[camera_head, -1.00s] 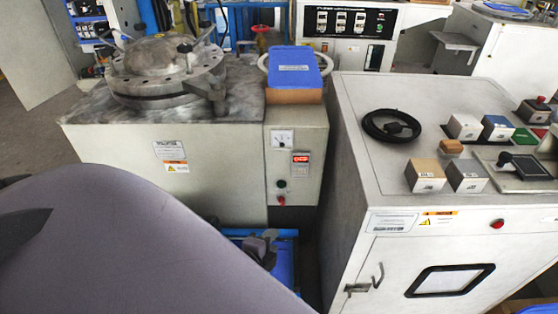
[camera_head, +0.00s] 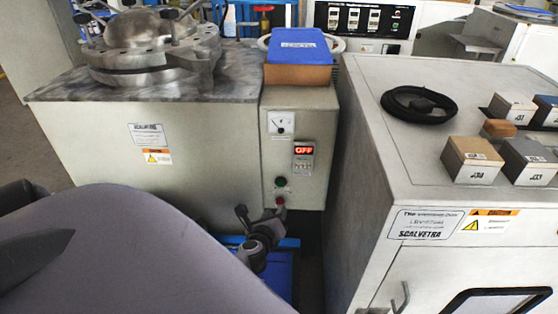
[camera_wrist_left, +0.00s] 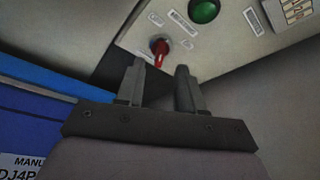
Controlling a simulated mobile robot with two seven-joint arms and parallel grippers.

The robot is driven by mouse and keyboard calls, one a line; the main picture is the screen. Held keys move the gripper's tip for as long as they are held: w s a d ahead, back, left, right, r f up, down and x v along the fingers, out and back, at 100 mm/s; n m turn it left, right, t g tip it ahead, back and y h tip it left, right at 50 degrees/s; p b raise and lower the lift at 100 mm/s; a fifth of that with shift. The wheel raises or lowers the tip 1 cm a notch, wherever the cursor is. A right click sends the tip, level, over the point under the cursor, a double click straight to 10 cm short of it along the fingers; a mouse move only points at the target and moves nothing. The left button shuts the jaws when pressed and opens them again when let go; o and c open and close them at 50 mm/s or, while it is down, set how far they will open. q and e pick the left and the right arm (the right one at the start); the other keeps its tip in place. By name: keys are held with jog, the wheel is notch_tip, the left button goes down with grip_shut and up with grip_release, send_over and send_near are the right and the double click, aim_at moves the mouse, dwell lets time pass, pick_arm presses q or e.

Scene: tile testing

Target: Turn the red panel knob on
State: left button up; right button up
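The red panel knob (camera_head: 280,202) sits low on the grey panel front, below a green button (camera_head: 281,181) and a small red-lit display (camera_head: 303,151) that reads OFF. The knob (camera_wrist_left: 160,49) also shows in the left wrist view, beyond the fingertips and roughly in line with the gap between them. My left gripper (camera_head: 261,214) is just below and left of the knob in the head view. In the left wrist view the gripper (camera_wrist_left: 160,68) is open, with nothing between its fingers. It appears apart from the knob. My right gripper is not in view.
A round dial meter (camera_head: 281,122) is above the buttons. A blue box (camera_head: 297,44) lies on top of the panel cabinet. A white machine (camera_head: 370,150) stands close on the right, leaving a narrow gap. Blue equipment (camera_wrist_left: 40,115) is left of the gripper in the wrist view.

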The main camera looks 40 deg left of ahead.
aim_at(280, 203)
pick_arm(q)
jog(key=shift+b+x, duration=0.75)
jog(key=shift+x, duration=1.65)
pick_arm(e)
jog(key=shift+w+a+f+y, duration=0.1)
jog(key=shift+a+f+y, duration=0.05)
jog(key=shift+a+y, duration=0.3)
pick_arm(q)
jog(key=shift+s, duration=0.1)
grip_shut()
